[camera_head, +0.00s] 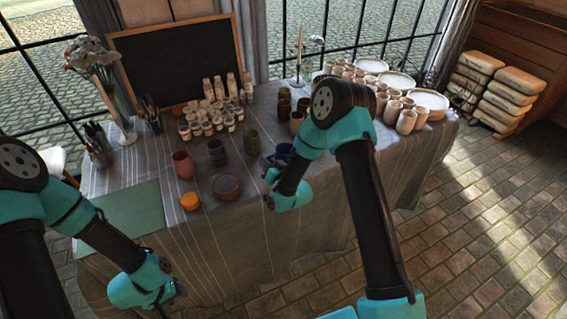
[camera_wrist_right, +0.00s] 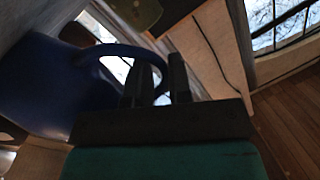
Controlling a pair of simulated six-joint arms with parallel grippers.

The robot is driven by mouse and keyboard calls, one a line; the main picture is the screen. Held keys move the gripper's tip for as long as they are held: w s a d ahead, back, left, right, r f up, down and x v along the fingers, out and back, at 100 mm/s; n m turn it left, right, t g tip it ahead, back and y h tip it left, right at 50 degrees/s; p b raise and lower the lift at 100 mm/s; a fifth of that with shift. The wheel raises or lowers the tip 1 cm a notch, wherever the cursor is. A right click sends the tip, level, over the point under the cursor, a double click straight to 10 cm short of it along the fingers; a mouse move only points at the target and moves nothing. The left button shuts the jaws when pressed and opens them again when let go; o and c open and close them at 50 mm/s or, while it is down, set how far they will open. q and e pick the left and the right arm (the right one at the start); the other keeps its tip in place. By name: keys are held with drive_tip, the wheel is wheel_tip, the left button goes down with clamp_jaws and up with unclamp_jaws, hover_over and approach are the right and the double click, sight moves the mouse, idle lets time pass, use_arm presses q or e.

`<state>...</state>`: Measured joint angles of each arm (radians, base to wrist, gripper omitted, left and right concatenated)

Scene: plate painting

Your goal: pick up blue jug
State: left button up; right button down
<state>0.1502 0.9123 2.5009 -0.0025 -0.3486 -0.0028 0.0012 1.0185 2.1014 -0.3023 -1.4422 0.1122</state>
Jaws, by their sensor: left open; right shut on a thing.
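The blue jug (camera_head: 283,149) stands near the front edge of the cloth-covered table in the head view, mostly hidden behind my right arm. In the right wrist view the dark blue jug (camera_wrist_right: 40,85) fills the left side, with its looped handle reaching to the fingers. My right gripper (camera_wrist_right: 160,82) is shut on the jug's handle; it also shows in the head view (camera_head: 270,186). Whether the jug's base touches the table is hidden. My left gripper (camera_head: 178,291) is open and empty, low in front of the table, away from the jug.
A red cup (camera_head: 185,167), an orange pot (camera_head: 189,201), a reddish bowl (camera_head: 226,187) and a green cup (camera_head: 252,141) stand left of the jug. Pale cups (camera_head: 406,121) and plates crowd the right side. A green mat (camera_head: 125,215) lies bare at front left.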

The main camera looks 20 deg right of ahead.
drive_tip(key=shift+r, duration=0.3)
idle(0.5)
drive_tip(key=s+a+r, duration=0.2)
drive_tip(key=s, duration=0.5)
drive_tip(key=s+a+r, duration=0.1)
drive_tip(key=s+r, duration=0.1)
drive_tip(key=s, duration=0.6)
drive_tip(key=shift+s+a+r, duration=0.25)
drive_tip(key=shift+a, duration=0.15)
idle(0.5)
